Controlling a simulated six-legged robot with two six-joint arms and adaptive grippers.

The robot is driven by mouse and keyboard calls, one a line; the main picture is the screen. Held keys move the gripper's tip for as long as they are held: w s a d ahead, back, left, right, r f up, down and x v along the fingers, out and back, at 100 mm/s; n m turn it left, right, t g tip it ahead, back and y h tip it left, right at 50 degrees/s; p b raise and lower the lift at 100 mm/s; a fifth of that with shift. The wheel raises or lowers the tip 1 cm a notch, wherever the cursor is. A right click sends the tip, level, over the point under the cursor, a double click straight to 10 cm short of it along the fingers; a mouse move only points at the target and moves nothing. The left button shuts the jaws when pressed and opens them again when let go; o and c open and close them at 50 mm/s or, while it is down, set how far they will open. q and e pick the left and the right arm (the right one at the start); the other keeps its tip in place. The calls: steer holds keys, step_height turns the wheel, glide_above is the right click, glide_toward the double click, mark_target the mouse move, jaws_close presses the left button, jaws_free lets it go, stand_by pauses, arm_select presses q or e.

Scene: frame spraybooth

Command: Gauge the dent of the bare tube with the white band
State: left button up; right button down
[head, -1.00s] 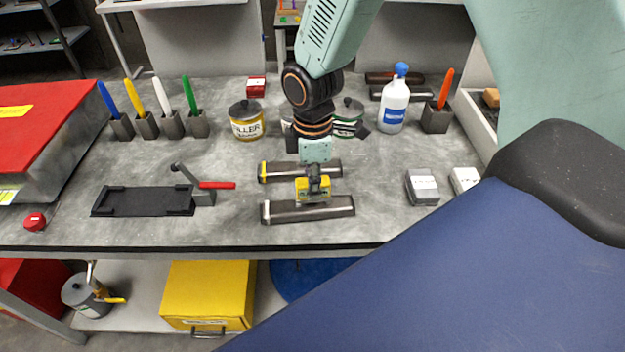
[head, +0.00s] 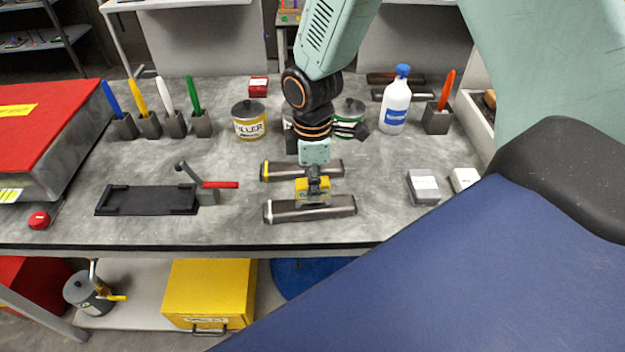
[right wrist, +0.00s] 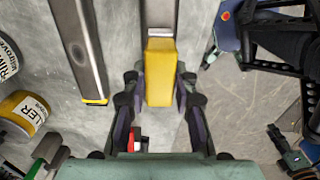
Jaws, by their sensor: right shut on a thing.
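Two grey bare tubes lie on the bench. The far tube (head: 285,171) has a yellow band at its left end, which also shows in the right wrist view (right wrist: 95,101). The near tube (head: 285,212) lies parallel in front; in the right wrist view a pale band (right wrist: 159,32) shows on it just beyond a yellow block. My right gripper (head: 314,178) points down, shut on this yellow block (right wrist: 160,75), a gauge by its look. The block is over or at the near tube; contact and the dent cannot be made out. My left gripper is not in view.
A black cradle (head: 148,200) and a red-handled clamp (head: 215,185) are to the left. A filler can (head: 248,120), a white bottle (head: 396,105) and pens in holders stand behind. The bench's front edge is close to the near tube.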

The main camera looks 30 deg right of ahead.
steer(key=shift+d+f, duration=0.1)
steer(key=shift+f, duration=0.2)
steer(key=shift+f, duration=0.3)
steer(key=c, duration=1)
jaws_free()
step_height(320, 180, up, 10)
steer(key=shift+r, duration=0.25)
steer(key=shift+w+r, duration=0.1)
steer(key=shift+r, duration=0.65)
